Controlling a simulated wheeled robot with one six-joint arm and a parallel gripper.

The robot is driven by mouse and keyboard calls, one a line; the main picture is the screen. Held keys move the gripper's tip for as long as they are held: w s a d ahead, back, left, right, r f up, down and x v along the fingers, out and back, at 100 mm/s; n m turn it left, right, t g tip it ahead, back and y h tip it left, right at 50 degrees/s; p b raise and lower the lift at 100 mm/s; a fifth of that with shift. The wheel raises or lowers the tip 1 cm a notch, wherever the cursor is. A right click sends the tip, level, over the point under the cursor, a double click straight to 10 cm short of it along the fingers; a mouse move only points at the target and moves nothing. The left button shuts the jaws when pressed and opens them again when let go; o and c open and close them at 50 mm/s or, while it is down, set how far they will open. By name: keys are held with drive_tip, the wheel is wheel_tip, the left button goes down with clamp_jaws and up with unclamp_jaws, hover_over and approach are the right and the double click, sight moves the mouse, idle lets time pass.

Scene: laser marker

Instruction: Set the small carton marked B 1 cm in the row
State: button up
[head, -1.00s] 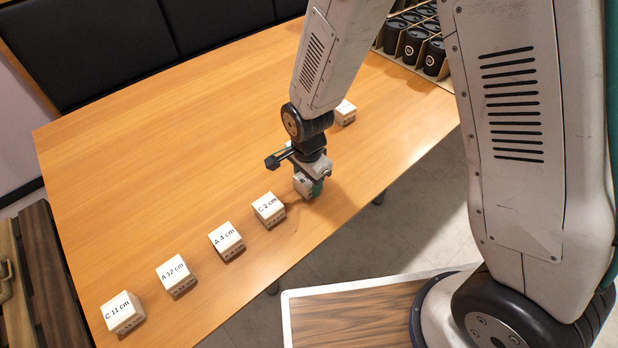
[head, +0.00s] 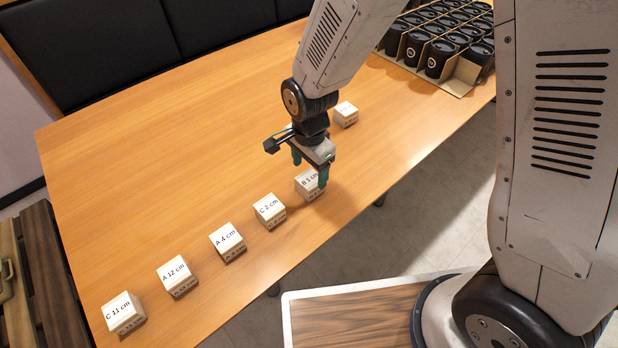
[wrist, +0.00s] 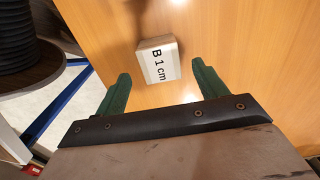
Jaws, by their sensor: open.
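The small white carton marked B 1 cm (head: 308,185) stands on the table at the right end of a row of cartons. To its left in the row are the cartons C 2 cm (head: 269,211), A 4 cm (head: 227,241), A 12 cm (head: 177,274) and C 11 cm (head: 123,313). My gripper (head: 309,170) is above the B 1 cm carton, with its green fingers apart and nothing between them. In the wrist view the B 1 cm carton (wrist: 158,62) lies just beyond the open fingertips (wrist: 160,75), its label facing up.
A cardboard crate (head: 458,87) of black cups stands at the back right. The wooden table (head: 170,150) is clear left of the row. A black padded bench lies behind.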

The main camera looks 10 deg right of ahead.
sight(309, 179)
drive_tip(key=s+d+r+n, duration=0.25)
drive_tip(key=d+r, duration=0.35)
drive_tip(key=r, duration=0.4)
drive_tip(key=s+d+r+n, duration=0.25)
drive_tip(key=d+r, duration=0.35)
drive_tip(key=r, duration=0.4)
drive_tip(key=s+d+r+n, duration=0.3)
drive_tip(key=s+d, duration=0.1)
drive_tip(key=s, duration=0.3)
drive_tip(key=s+d+r+n+t, duration=0.1)
drive_tip(key=s+d+r+n, duration=0.2)
drive_tip(key=s, duration=0.4)
drive_tip(key=shift+s+d+r, duration=0.25)
drive_tip(key=shift+d, duration=0.6)
